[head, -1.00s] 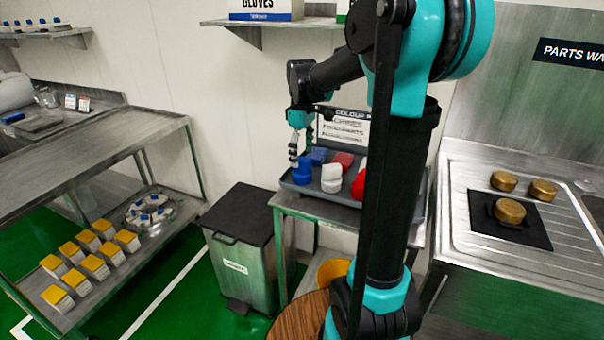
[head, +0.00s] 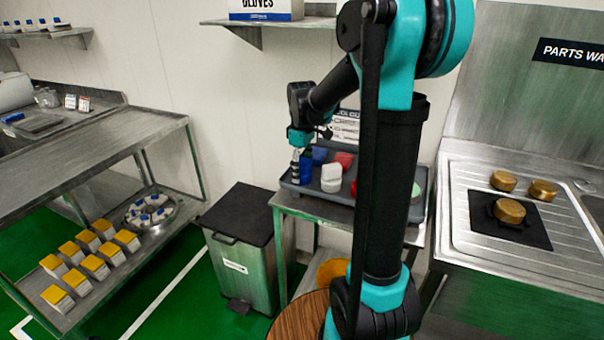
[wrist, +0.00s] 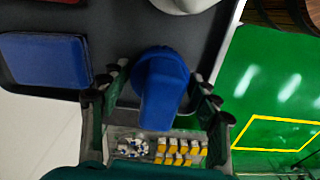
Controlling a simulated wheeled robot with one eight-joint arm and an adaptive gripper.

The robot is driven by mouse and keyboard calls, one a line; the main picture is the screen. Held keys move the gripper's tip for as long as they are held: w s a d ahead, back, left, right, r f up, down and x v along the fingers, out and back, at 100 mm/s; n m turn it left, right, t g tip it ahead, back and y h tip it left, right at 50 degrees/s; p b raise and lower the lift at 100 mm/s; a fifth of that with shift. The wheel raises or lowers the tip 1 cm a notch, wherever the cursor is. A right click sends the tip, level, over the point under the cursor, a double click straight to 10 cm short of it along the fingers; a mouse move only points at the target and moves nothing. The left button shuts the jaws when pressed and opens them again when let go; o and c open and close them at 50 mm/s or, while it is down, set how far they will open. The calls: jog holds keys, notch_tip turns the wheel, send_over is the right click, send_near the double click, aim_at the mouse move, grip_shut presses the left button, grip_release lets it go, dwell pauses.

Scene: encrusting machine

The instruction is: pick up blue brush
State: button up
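The blue brush (head: 306,168) stands at the left end of the grey tray (head: 350,192). In the wrist view the blue brush (wrist: 161,90) lies between the two fingers of my gripper (wrist: 162,78). The fingers are open, one on each side of it, with small gaps showing. In the head view my gripper (head: 300,158) is at the brush, pointing down and partly covering it. The brush's lower end is hard to make out there.
A bin (head: 243,250) stands left of the tray's table.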

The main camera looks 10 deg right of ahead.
jog(key=c, duration=0.8)
jog(key=shift+c, duration=0.2)
notch_tip(320, 180, up, 20)
dwell(0.3)
jog(key=o, duration=0.5)
jog(key=shift+c, duration=1.2)
jog(key=shift+a, duration=0.1)
